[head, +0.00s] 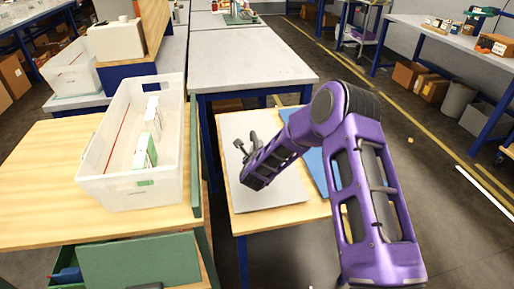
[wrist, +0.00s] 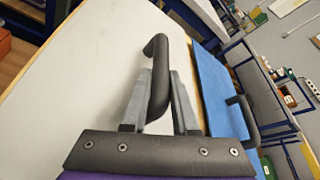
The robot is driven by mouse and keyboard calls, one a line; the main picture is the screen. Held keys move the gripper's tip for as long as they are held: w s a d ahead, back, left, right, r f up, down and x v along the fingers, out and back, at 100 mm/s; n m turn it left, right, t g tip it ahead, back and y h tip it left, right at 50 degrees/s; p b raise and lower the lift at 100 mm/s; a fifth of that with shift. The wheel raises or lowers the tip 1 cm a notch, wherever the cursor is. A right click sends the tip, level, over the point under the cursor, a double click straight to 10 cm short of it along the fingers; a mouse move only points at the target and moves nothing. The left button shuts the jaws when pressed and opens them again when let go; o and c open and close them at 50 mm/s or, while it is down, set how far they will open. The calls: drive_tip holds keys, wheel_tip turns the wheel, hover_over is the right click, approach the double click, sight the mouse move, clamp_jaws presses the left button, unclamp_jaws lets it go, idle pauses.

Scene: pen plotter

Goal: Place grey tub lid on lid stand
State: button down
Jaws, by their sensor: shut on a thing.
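The grey tub lid (head: 275,190) is a large flat panel over the low wood-topped table (head: 290,216) in the head view. It fills much of the wrist view (wrist: 85,70). My gripper (head: 245,149) is above the lid and shut on its dark curved handle (wrist: 158,70), which stands between the two grey fingers (wrist: 158,105). Whether the lid touches the table I cannot tell. A blue panel (head: 317,170) lies just to its right, partly behind my arm; the wrist view shows it with a dark handle (wrist: 245,118). I cannot surely pick out the lid stand.
A translucent tub (head: 115,185) with a few small boxes stands on the wooden bench at left. A green drawer (head: 140,262) is below it. A grey-topped table (head: 250,65) is behind the low table. The floor at right is mostly clear.

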drive_tip(key=c, duration=0.7)
unclamp_jaws()
drive_tip(key=shift+f, duration=0.1)
drive_tip(key=shift+s+r, duration=0.2)
drive_tip(key=p+v, duration=0.1)
drive_tip(key=v, duration=1)
drive_tip(key=shift+s, duration=0.3)
drive_tip(key=shift+r, duration=0.1)
